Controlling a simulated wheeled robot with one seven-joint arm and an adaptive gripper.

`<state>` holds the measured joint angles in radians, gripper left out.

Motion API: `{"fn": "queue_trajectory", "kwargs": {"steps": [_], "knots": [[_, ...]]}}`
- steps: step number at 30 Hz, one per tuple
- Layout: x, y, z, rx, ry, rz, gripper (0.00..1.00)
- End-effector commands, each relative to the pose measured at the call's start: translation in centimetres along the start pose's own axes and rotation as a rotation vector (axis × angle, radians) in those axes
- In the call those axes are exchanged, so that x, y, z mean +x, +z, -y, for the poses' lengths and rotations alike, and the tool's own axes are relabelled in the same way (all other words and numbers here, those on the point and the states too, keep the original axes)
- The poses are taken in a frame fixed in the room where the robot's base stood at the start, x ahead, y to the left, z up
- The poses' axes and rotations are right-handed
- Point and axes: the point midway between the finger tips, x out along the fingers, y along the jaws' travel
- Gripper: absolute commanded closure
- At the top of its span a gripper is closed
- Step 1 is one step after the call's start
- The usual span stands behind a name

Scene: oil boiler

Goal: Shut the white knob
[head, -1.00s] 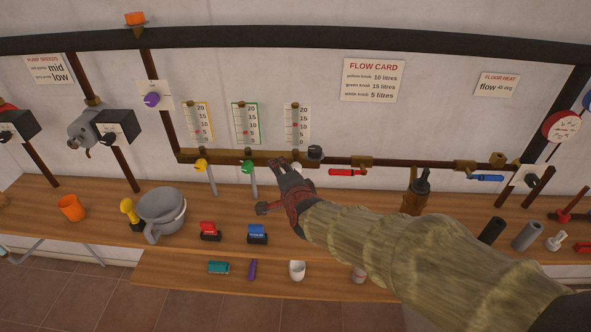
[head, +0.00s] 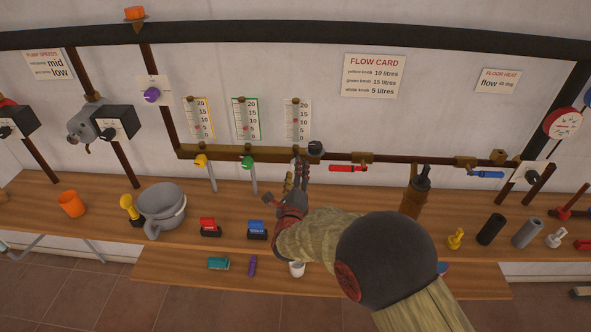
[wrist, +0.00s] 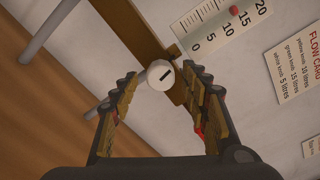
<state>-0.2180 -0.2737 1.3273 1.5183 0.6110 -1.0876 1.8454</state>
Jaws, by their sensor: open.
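The white knob (wrist: 160,75) is a small round cap with a dark slot, on the brass pipe fitting in the wrist view. My gripper (wrist: 158,83) is open, with one fingertip on each side of the knob; I cannot tell whether either touches it. In the head view my gripper (head: 297,172) is upright just below the brass manifold and hides the knob. The knob's gauge (head: 297,120) is above it. In the wrist view this gauge (wrist: 215,28) has its red marker between about 10 and 15.
The green knob (head: 247,162) and yellow knob (head: 200,161) are to the left on the manifold. A black cap (head: 315,149) and a red lever (head: 347,169) are close on the right. The flow card (head: 374,76) gives the white knob 5 litres. Loose items stand on the bench below.

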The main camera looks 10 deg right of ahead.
Motion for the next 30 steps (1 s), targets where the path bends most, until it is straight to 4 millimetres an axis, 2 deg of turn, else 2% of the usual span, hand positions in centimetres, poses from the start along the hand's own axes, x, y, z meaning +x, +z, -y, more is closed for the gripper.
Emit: {"fn": "queue_trajectory", "kwargs": {"steps": [6, 15, 30], "knots": [[2.0, 0.0, -0.1, -0.001, 0.001, 0.001, 0.54], [2.2, 0.0, 0.0, -0.001, 0.001, 0.001, 0.54], [2.2, 0.0, 0.0, -0.001, 0.002, 0.001, 0.82]]}}
